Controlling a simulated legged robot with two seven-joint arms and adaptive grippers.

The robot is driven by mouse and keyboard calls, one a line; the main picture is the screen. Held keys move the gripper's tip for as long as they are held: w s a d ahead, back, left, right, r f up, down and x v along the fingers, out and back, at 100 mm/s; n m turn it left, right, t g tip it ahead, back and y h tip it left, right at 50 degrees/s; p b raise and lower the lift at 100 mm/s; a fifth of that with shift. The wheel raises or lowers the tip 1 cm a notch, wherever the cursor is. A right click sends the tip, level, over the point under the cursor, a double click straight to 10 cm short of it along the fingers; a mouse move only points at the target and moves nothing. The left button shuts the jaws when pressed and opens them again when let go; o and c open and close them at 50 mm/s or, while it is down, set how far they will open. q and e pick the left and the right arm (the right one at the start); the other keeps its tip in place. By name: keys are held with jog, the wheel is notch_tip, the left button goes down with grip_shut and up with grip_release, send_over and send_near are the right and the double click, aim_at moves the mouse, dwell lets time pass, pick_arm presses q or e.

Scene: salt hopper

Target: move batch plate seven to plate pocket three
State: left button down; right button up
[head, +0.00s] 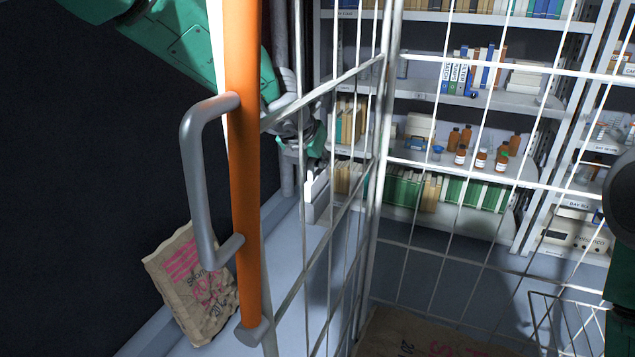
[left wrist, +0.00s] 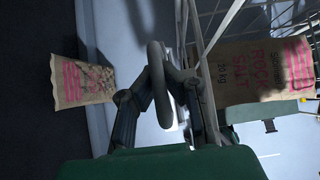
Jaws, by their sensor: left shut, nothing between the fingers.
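Neither batch plate seven nor plate pocket three can be made out in either view. My left arm comes in from the upper left of the head view and passes behind an orange post. My left gripper (head: 314,188) is behind the wire mesh there, partly hidden by its bars. In the left wrist view its fingers (left wrist: 165,75) are closed together with nothing held, above a pale floor strip and close to wire bars. My right gripper is not in view.
The orange post (head: 243,170) with a grey handle (head: 197,180) and wire mesh (head: 345,190) stands close in front. A salt sack (head: 190,285) leans at lower left; another (left wrist: 265,75) shows in the wrist view. Shelves (head: 480,98) with books and bottles stand behind.

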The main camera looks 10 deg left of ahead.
pick_arm(q)
jog(key=shift+r, duration=0.1)
jog(key=shift+s+d+r+p, duration=0.1)
jog(key=shift+d+r+p, duration=0.05)
jog(key=shift+r+p, duration=2.15)
jog(key=shift+r, duration=1.4)
